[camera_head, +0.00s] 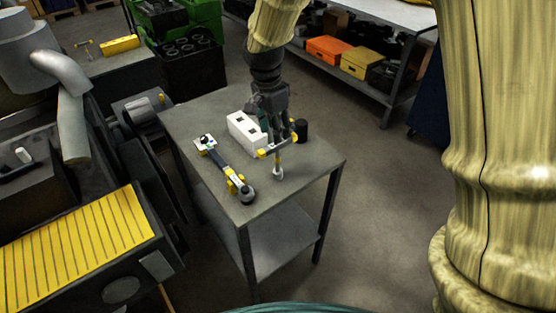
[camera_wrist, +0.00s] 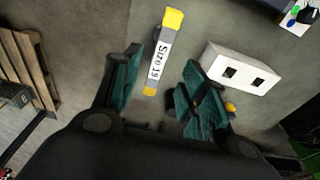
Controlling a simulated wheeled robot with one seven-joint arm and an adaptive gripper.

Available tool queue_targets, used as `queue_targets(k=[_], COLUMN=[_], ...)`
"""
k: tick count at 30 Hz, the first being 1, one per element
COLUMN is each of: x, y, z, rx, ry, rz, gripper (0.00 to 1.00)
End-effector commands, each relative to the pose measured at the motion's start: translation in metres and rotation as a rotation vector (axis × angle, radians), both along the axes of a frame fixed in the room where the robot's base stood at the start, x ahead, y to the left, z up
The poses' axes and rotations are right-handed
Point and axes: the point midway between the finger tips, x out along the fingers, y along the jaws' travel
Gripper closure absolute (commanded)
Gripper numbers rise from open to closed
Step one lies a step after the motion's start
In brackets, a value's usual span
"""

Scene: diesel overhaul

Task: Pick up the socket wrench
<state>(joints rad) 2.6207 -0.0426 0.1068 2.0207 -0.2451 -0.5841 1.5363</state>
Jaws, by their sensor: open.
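The likely socket wrench (camera_head: 278,162) appears in the head view as a yellow stem with a pale ring-like lower end, under a bar with yellow ends. It seems to stand upright on the grey table. In the wrist view the socket wrench (camera_wrist: 159,60) shows as a bar with yellow ends and a white label reading "Size 19". My gripper (camera_head: 275,140) is above the table, pointing down at it. In the wrist view my gripper (camera_wrist: 161,65) is open, with the bar between and beyond its teal fingers. I cannot tell if they touch it.
On the grey table (camera_head: 180,120), a white block (camera_head: 243,131) with square holes stands close left of my gripper; it also shows in the wrist view (camera_wrist: 240,69). A long dark tool with yellow parts (camera_head: 222,166) lies further left. A black cylinder (camera_head: 301,130) stands close right.

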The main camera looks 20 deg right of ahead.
Motion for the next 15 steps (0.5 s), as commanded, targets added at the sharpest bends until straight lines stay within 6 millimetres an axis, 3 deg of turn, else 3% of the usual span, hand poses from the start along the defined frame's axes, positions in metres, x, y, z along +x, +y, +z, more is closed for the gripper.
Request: queue_targets(k=[15], x=[0.000], y=[-0.007], z=[-0.031], rx=[0.001], ry=[0.003], rz=[-0.003], gripper=[0.57])
